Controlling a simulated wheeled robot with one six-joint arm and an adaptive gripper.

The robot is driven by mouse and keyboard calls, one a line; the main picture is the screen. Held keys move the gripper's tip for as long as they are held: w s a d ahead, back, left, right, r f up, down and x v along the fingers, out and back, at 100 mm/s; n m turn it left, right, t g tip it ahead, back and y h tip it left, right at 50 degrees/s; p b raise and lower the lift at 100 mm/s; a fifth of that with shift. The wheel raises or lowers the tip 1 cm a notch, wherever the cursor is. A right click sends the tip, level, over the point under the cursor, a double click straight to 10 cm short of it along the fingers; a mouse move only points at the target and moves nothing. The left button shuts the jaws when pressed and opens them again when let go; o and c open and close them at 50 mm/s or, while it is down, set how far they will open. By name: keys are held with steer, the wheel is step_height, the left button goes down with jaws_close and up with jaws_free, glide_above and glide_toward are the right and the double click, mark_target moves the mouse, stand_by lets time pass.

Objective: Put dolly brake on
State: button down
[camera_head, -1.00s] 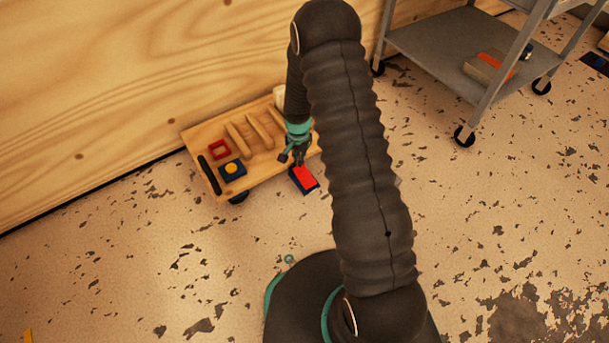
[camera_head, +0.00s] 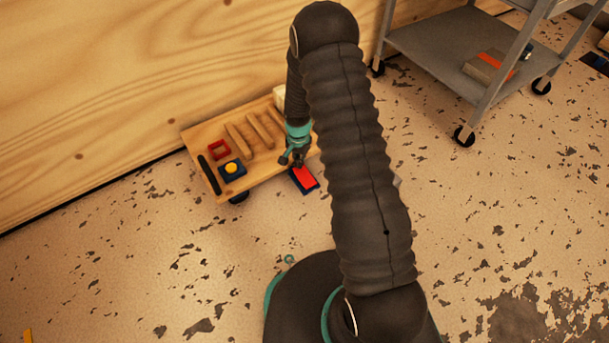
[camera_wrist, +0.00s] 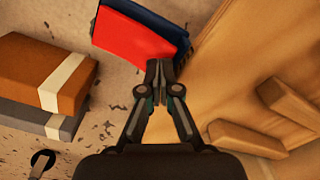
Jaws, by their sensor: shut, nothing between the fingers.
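The wooden dolly (camera_head: 257,181) stands against the plywood wall, with wooden bars on its deck. A red pedal (camera_head: 304,178) on a dark blue base sticks out at its front edge, and I take it for the brake. In the wrist view the red pedal (camera_wrist: 135,42) is at the top, with the dolly deck (camera_wrist: 235,75) to its right. My gripper (camera_wrist: 158,68) is shut and empty, its tips at the pedal's near edge. I cannot tell whether they touch it. In the head view my gripper (camera_head: 298,160) is just above the pedal.
A red frame (camera_head: 219,150), a blue block with a yellow button (camera_head: 232,169) and a black handle (camera_head: 209,175) are at the dolly's left end. A grey shelf cart (camera_head: 440,45) stands at the back right. Brown and grey boxes (camera_wrist: 35,75) show in the wrist view. Open floor lies in front.

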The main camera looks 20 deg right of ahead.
steer(key=shift+f, duration=0.7)
stand_by(0.3)
steer(key=shift+r+p, duration=1.9)
steer(key=shift+r, duration=1.6)
